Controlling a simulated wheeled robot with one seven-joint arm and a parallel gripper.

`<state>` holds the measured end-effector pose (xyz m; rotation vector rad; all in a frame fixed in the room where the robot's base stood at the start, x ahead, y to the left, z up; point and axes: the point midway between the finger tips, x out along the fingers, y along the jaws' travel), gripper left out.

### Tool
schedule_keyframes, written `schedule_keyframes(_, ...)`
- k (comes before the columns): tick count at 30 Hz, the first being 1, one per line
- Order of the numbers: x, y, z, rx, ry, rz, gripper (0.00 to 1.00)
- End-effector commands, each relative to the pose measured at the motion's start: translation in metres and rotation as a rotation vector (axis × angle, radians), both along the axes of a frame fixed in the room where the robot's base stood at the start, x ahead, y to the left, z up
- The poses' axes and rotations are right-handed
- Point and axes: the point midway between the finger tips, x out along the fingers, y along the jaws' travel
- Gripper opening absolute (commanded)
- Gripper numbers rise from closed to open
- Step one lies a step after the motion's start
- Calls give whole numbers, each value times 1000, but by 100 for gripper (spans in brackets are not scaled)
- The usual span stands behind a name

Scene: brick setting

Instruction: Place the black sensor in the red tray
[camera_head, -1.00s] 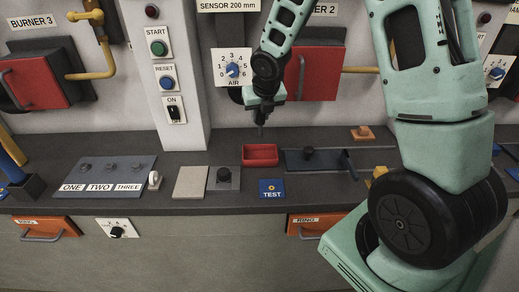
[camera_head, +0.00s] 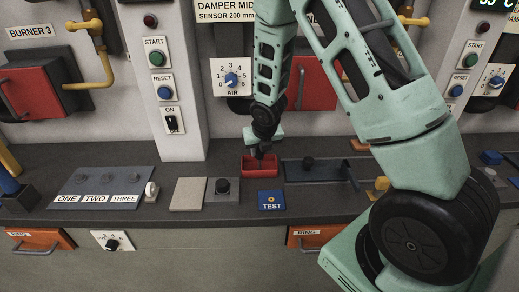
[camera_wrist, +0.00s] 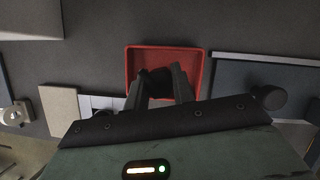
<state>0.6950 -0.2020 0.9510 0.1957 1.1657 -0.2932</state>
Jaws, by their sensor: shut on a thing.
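The red tray (camera_head: 262,170) sits on the dark counter in the middle of the head view, and it also shows in the wrist view (camera_wrist: 201,60). My gripper (camera_head: 261,154) points down over the tray. In the wrist view my gripper (camera_wrist: 160,92) has its two fingers shut on the black sensor (camera_wrist: 157,76), a dark piece between the fingertips, within the tray's outline. The sensor is mostly hidden by the fingers. I cannot tell whether it touches the tray floor.
A blue TEST block (camera_head: 271,200) lies in front of the tray. A grey block with a black knob (camera_head: 222,189) and a beige plate (camera_head: 188,191) lie to the left. A dark slide panel with a knob (camera_head: 308,163) lies close on the right. The pillar (camera_head: 183,130) rises behind left.

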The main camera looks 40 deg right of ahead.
Motion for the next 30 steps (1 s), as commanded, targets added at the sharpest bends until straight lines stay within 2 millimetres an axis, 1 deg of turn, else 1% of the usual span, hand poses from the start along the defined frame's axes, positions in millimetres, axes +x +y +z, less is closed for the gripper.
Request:
schedule_keyframes(6, 0, 0, -4, 0, 0, 1, 0)
schedule_keyframes(7, 0, 0, -2, 0, 0, 1, 33)
schedule_keyframes(8, 0, 0, -2, 0, 0, 1, 41)
schedule_keyframes(9, 0, 0, -2, 0, 0, 1, 47)
schedule_keyframes(16, 0, 0, -2, 0, 0, 1, 47)
schedule_keyframes(20, 0, 0, 3, 1, 0, -1, 47)
schedule_keyframes(23, -4, 2, 12, 1, -2, 1, 47)
schedule_keyframes(25, -8, 3, 22, 1, -3, 0, 47)
schedule_keyframes(30, -19, 7, 53, 2, -5, 0, 47)
